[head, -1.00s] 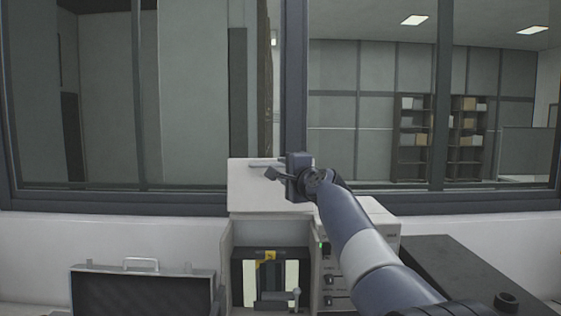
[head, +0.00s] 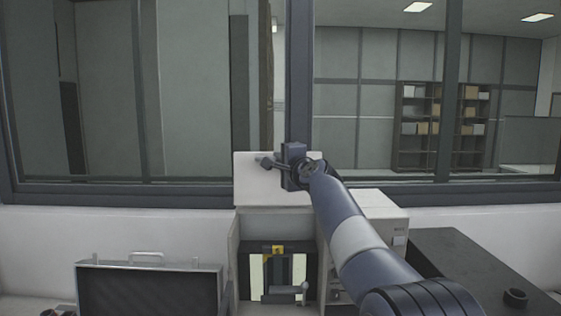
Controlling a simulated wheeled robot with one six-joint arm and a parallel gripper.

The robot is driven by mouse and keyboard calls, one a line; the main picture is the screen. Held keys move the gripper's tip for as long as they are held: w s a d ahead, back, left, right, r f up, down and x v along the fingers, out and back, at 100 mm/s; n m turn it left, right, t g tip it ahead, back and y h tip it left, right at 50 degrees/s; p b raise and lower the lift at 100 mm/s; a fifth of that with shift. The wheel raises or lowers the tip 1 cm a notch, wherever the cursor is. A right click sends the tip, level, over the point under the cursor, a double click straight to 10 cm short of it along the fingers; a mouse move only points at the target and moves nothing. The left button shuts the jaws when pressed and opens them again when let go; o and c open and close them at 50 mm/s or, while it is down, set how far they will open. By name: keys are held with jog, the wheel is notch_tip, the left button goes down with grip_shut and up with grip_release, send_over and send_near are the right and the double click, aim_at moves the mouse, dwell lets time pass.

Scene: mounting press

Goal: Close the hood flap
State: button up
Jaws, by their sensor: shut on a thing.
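The hood flap (head: 262,190) is a pale flat panel standing raised above the open front of a light grey press housing (head: 233,260). My gripper (head: 266,162) is at the upper part of the flap, its fingers pointing left. It is shut on the flap's handle, which the fingers mostly hide. Inside the open housing, the dark press unit (head: 279,262) shows with a yellow label, pale side strips and a small lever at its lower right. My arm covers the right edge of the flap and part of the housing.
An open black case (head: 150,290) stands at the lower left. A light control box (head: 385,225) is right of the housing, partly behind my arm. A dark bench top (head: 470,265) with a small black ring (head: 515,298) lies at the right. A framed window (head: 298,80) is behind.

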jog(key=shift+s+f+b, duration=0.1)
jog(key=shift+f+b, duration=0.15)
jog(key=shift+b, duration=0.3)
grip_shut()
